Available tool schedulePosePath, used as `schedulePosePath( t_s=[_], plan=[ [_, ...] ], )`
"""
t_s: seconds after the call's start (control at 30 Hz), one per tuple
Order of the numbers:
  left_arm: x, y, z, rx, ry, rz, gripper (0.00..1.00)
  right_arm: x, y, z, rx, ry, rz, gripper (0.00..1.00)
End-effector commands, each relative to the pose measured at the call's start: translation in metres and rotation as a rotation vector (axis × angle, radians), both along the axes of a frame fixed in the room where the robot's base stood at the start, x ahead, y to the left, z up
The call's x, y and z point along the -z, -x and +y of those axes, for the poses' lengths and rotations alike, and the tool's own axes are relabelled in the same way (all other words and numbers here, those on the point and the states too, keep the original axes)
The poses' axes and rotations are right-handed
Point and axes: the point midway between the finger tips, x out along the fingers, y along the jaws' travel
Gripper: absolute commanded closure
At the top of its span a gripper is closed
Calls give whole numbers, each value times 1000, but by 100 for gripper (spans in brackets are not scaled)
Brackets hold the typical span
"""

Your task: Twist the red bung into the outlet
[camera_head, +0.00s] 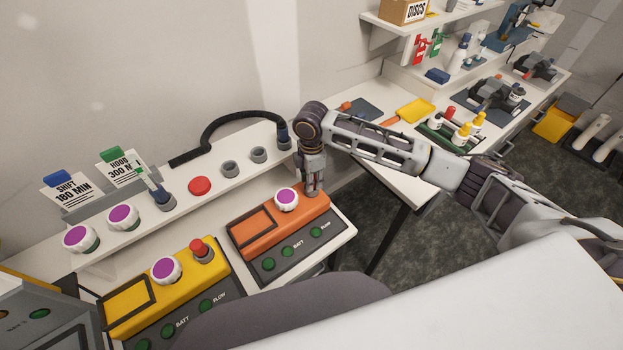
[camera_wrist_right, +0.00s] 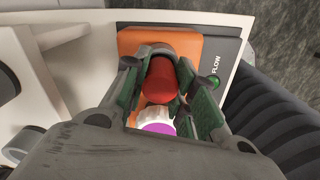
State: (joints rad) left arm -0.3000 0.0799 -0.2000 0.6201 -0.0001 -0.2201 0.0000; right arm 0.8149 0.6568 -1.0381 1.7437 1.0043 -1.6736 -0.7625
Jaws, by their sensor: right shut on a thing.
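My right gripper (camera_head: 313,187) points down over the right end of the orange device (camera_head: 253,232), beside its white knob with a purple top (camera_head: 286,198). In the right wrist view my right gripper (camera_wrist_right: 162,78) is shut on a red bung (camera_wrist_right: 161,82), which sits between the green-lined fingers above the orange face (camera_wrist_right: 136,40). The outlet is hidden under the bung and fingers, so I cannot tell how far the bung is seated. A similar red bung (camera_head: 198,247) stands on the yellow device (camera_head: 187,279). My left gripper is not in view.
Behind the orange device a raised white ledge holds a red button (camera_head: 200,186), grey sockets (camera_head: 230,169) and a black hose (camera_head: 235,120). Purple-topped knobs (camera_head: 81,238) stand at the left. A side bench to the right holds bottles (camera_head: 462,134) and a yellow tray (camera_head: 415,110).

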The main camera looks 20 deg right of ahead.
Motion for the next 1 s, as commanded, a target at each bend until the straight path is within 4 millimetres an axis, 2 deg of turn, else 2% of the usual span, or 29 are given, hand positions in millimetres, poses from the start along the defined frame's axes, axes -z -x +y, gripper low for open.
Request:
schedulePosePath(
  t_s=[0.27,0.3,0.5,1.0],
  plan=[
    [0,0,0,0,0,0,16,0,0,0,19,0,-1,100],
    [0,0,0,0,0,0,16,0,0,0,18,0,-1,72],
    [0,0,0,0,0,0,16,0,0,0,17,0,0,48],
    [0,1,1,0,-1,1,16,-6,0,0,16,-1,-1,48]
  ],
)
